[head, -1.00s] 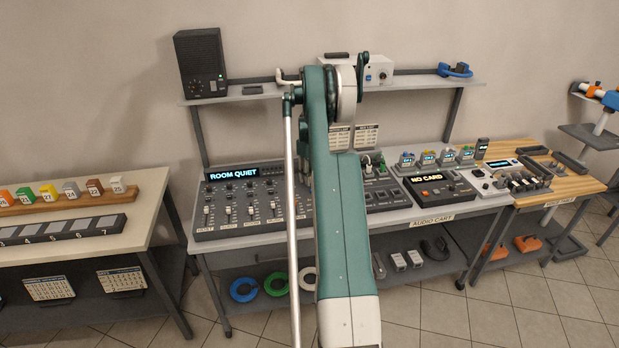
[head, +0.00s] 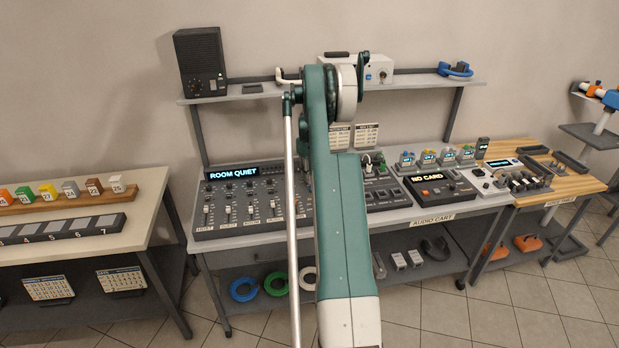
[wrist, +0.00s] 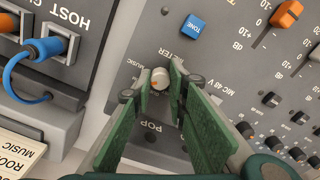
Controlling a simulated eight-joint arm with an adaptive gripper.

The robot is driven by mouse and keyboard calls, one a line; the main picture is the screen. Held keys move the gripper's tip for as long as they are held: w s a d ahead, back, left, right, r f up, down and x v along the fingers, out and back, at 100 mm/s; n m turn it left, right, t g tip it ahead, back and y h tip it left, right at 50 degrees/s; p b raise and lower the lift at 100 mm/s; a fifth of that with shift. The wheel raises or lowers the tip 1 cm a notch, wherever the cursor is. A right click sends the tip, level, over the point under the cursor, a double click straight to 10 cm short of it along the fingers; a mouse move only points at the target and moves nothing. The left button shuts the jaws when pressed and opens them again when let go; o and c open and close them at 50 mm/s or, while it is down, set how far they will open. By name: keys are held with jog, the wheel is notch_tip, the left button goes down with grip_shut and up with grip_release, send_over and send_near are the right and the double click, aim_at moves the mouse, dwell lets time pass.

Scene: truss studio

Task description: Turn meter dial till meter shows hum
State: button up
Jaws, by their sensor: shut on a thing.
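The meter dial (wrist: 159,77) is a small pale round knob with an orange mark, on the grey mixer panel in the wrist view. Part of a label ending in "TER" shows beside it, with "MUSIC" nearby. My gripper (wrist: 161,88) is shut on the dial, one green finger on each side. The mixer (head: 235,218) stands on the cart in the head view, and its display (head: 233,174) reads "ROOM QUIET". My own arm hides the dial and gripper there.
In the wrist view a blue TONE button (wrist: 193,26) and an orange fader cap (wrist: 287,14) lie near the dial. A blue cable (wrist: 22,62) is plugged into a neighbouring box. In the head view a "NO CARD" recorder (head: 437,187) stands to the right.

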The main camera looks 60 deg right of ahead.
jog(key=m+b, duration=0.1)
jog(key=m, duration=0.2)
jog(key=shift+f+m, duration=0.1)
jog(key=shift+m, duration=0.3)
jog(key=shift+m+b, duration=0.7)
jog(key=shift+m, duration=1)
jog(key=o, duration=0.9)
jog(key=shift+r, duration=6.1)
